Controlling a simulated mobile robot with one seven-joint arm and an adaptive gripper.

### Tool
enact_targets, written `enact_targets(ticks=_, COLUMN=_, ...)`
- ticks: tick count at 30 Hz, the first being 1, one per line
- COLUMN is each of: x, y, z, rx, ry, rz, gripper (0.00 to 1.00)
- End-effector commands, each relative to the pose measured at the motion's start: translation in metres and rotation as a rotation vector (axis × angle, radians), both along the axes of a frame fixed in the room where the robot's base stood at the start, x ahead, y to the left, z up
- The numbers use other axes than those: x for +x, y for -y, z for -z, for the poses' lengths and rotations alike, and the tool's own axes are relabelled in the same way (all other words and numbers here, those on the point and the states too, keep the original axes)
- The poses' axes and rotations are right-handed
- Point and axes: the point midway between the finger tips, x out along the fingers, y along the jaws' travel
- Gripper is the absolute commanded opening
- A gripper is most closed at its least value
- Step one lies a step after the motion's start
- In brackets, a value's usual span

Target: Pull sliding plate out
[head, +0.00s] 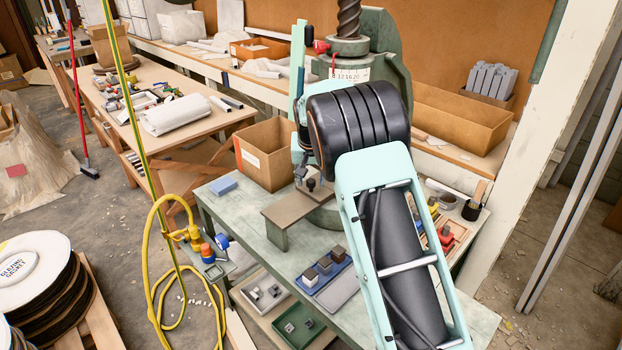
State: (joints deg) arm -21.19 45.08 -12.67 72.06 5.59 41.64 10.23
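The fly press stands on a grey-green bench, with its dark screw (348,18) and green frame (392,50) showing behind my arm. A flat grey-brown plate (292,212), which looks like the sliding plate, juts out to the left from the press base over a small block. Its right end is partly hidden by my arm. A small part with a black knob (311,184) stands just above the plate's far end. My forearm covers the middle of the press. Small wrist parts show left of the black arm joint, but my fingertips cannot be made out and contact with the plate cannot be judged.
A cardboard box (266,152) and a blue block (223,186) sit on the bench left of the press. Trays with small blocks (325,268) lie near the front edge. A yellow hose (152,255) hangs at the left. Bench space left of the plate is clear.

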Motion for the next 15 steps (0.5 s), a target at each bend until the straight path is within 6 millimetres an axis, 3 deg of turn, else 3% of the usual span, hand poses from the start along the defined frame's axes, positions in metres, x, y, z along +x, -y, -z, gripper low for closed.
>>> enact_targets(ticks=1, x=0.0000, y=0.0000, z=-0.0001, rx=0.000, ry=0.000, rz=0.000, gripper=0.32)
enact_targets(ticks=10, x=-0.0002, y=0.0000, z=-0.0002, rx=0.000, ry=0.000, rz=0.000, gripper=0.00)
enact_targets(ticks=15, x=-0.0002, y=0.0001, z=-0.0003, rx=0.000, ry=0.000, rz=0.000, gripper=0.00)
